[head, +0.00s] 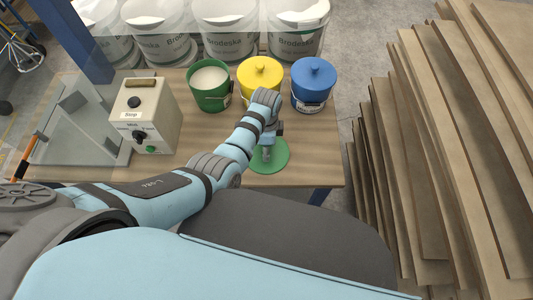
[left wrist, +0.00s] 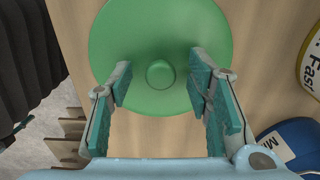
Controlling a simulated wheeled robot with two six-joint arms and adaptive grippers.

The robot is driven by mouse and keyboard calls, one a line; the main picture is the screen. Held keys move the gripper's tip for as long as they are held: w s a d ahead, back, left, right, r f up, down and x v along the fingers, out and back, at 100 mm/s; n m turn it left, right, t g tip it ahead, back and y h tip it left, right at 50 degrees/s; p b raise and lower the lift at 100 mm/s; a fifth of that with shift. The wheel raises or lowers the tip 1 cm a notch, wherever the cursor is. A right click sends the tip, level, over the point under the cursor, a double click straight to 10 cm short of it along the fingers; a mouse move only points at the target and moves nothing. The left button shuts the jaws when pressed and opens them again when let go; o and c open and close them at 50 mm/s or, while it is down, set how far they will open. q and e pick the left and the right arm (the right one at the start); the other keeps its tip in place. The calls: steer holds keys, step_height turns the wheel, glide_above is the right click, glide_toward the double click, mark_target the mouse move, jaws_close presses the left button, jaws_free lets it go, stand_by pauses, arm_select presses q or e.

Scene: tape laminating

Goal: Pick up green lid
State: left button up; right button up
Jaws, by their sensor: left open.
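The green lid (head: 273,156) lies flat on the wooden table, near its front edge, in the head view. In the left wrist view the round green lid (left wrist: 160,30) has a small round knob (left wrist: 160,74) at its middle. My left gripper (head: 267,155) is directly over the lid. In the left wrist view my left gripper (left wrist: 162,80) is open, with one finger on each side of the knob and a gap to it on both sides. Whether the fingertips touch the lid cannot be told. My right gripper is not in view.
An open green bucket (head: 208,98) with pale contents, a yellow lidded bucket (head: 259,72) and a blue lidded bucket (head: 313,84) stand behind the lid. A control box (head: 145,118) stands at left. Stacked boards (head: 440,130) rise beyond the table's right edge.

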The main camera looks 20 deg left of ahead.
arm_select(q)
steer(key=shift+r, duration=0.1)
jaws_close()
